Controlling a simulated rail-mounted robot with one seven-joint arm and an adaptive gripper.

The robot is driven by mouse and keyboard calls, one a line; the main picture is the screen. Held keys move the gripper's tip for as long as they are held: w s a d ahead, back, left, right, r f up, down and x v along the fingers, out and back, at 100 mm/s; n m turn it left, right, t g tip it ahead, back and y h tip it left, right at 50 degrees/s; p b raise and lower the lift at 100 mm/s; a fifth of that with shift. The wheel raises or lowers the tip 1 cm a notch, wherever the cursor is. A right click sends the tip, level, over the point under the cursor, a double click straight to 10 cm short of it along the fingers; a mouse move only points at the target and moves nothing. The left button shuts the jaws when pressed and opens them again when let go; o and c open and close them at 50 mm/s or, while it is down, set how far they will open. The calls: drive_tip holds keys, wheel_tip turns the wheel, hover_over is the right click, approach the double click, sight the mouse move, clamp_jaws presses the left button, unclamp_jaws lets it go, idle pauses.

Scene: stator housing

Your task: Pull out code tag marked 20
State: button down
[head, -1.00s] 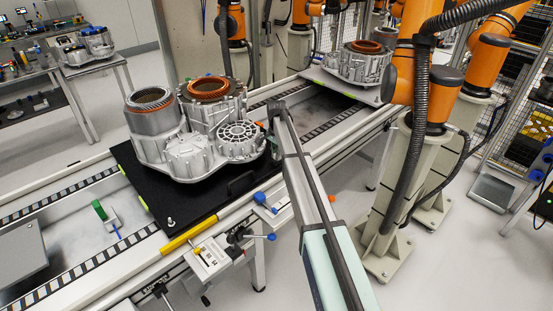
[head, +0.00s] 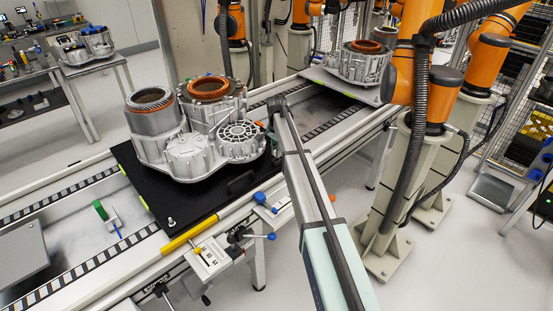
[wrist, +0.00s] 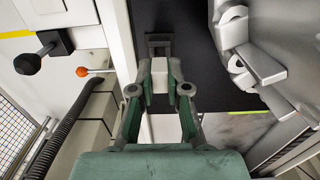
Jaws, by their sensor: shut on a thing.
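My gripper (wrist: 160,75) shows in the wrist view with its green-grey fingers closed on a small pale block (wrist: 160,69), taken to be the code tag. No number can be read on it. A dark bracket-like frame (wrist: 160,43) lies just beyond the block, over the black plate. In the head view my arm reaches to the right side of the stator housing (head: 186,155), and the fingertips and the block are mostly hidden there.
The housing stands on a black plate (head: 145,187) on the conveyor, close to the right of my gripper in the wrist view. A black knob (wrist: 28,64) and an orange knob (wrist: 82,72) are at the left. Another housing (head: 357,64) stands farther along.

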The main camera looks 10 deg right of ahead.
drive_tip(key=shift+r, duration=0.15)
drive_tip(key=shift+r+p, duration=1.2)
drive_tip(key=shift+r, duration=1.85)
